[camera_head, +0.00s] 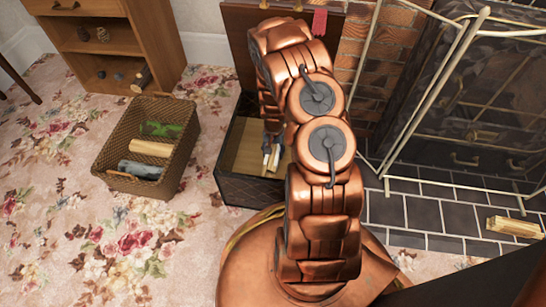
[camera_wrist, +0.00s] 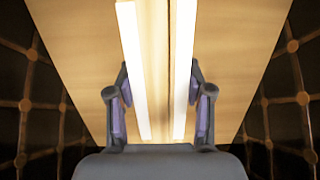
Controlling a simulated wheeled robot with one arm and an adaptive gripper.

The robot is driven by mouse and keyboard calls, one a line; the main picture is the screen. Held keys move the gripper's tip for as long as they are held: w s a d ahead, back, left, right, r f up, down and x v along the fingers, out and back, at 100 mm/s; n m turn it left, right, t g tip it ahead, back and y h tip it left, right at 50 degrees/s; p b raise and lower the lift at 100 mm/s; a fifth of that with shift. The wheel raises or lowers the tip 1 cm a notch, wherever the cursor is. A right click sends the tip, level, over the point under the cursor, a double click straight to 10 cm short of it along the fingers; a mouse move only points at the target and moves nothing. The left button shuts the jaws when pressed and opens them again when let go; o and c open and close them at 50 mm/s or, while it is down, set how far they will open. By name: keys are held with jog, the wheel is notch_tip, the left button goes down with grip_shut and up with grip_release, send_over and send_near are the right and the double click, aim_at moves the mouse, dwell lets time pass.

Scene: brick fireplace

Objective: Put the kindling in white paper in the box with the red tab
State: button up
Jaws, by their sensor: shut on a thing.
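The box with the red tab (camera_head: 232,190) is a dark lattice-patterned box with a light wooden inside. Its lid stands open at the back, with the red tab (camera_head: 320,20) hanging from it. My gripper (camera_head: 272,152) points down into the box, partly hidden by my arm. In the wrist view my gripper (camera_wrist: 160,115) is shut on the kindling in white paper (camera_wrist: 131,65), which shows as two bright white strips with a wood-coloured band between. The box's wooden inside and dark lattice sides surround it. Whether the kindling touches the bottom I cannot tell.
A wicker basket (camera_head: 112,182) on the flowered carpet holds a green bundle (camera_head: 160,130), a tan one (camera_head: 151,148) and a blue-grey one (camera_head: 140,169). A wood bundle (camera_head: 514,227) lies on the tiled hearth. The fireplace screen (camera_head: 432,85) stands right of the box.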

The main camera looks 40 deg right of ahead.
jog(key=shift+f+b, duration=0.3)
jog(key=shift+f, duration=0.95)
jog(key=shift+f, duration=0.15)
jog(key=o, duration=1.4)
